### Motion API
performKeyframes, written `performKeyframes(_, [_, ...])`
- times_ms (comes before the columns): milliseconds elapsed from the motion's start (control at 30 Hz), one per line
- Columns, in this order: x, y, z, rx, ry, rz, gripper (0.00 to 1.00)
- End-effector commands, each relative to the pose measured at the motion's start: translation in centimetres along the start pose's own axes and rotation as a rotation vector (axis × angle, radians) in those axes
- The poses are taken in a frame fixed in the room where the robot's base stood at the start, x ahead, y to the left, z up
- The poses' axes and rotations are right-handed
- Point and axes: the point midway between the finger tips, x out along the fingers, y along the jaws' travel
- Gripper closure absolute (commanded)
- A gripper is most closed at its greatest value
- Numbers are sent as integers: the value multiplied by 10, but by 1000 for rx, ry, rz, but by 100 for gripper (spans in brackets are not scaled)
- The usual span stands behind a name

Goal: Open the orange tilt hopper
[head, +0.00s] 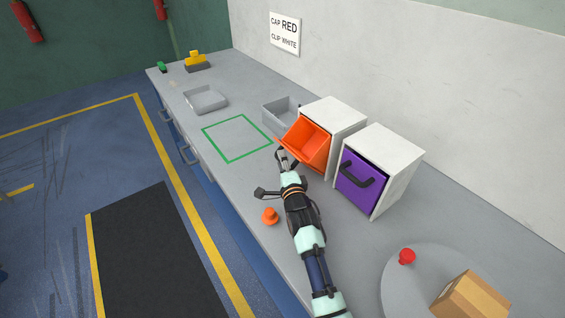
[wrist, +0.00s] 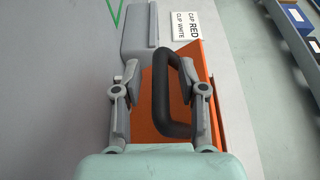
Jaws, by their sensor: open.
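The orange tilt hopper (head: 308,143) is tilted outward from its white housing (head: 343,113), with its open top and inside showing in the head view. My gripper (head: 284,158) is at the hopper's front. In the wrist view the hopper's orange face (wrist: 146,122) lies beneath the gripper. Its black loop handle (wrist: 160,95) stands between my two fingers (wrist: 159,70). The fingers are apart, one on each side, and I see gaps to the handle. In the head view the arm hides the handle.
A purple hopper (head: 360,182) in a white housing stands beside the orange one, shut. Grey bins (head: 205,100) and a green outlined square (head: 238,138) lie on the bench. An orange knobbed piece (head: 270,216) is near my arm. A red piece (head: 407,256) and cardboard box (head: 470,299) sit on a round plate.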

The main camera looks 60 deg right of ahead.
Motion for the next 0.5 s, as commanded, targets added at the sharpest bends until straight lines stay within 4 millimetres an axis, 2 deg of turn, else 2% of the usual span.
performKeyframes(167, [0, -24, 0, 1, 0, -5, 59])
performKeyframes(400, [0, -80, 1, 1, -2, -10, 59])
performKeyframes(500, [0, -93, 1, 1, -1, -6, 59])
